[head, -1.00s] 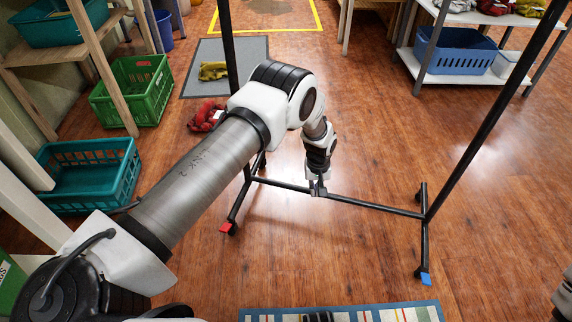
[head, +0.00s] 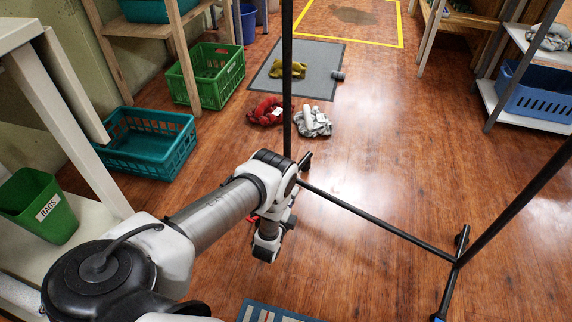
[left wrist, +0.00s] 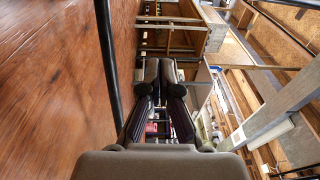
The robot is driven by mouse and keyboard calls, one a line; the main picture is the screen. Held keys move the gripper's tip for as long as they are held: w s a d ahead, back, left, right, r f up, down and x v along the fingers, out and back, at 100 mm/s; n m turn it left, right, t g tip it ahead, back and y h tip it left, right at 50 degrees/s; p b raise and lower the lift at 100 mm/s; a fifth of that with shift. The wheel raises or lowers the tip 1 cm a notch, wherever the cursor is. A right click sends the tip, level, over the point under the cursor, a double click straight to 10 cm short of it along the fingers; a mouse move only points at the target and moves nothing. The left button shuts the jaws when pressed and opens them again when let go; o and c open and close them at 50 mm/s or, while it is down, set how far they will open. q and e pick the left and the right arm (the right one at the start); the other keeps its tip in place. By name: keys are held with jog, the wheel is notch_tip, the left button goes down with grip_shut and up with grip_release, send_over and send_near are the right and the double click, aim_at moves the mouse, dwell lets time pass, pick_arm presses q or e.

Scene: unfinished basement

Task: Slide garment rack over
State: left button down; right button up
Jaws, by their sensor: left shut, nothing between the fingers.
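The black garment rack stands on the wood floor in the head view. Its left upright (head: 287,95), low crossbar (head: 375,222) and right upright (head: 515,205) show, with wheeled feet; its top is out of frame. My left gripper (head: 266,250) points down, low beside the rack's left foot. My arm hides part of that foot. In the left wrist view my left gripper (left wrist: 159,75) is shut and empty, its dark fingers together. A black pole (left wrist: 108,60) runs beside it there, apart from the fingers. My right gripper is not in view.
A yellow-taped floor square (head: 350,40) lies at the back. Before it are a grey mat (head: 305,88) with a yellow cloth, a red cloth (head: 266,111) and a grey-white cloth (head: 312,121). Crates (head: 150,145) and shelving line the left; a shelf with a blue basket stands right.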

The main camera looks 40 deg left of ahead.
pick_arm(q)
jog(key=w+a+f+b, duration=0.2)
jog(key=w+a+b, duration=0.5)
jog(key=shift+w, duration=0.35)
jog(key=a, duration=0.4)
jog(key=shift+a, duration=0.2)
dwell(0.4)
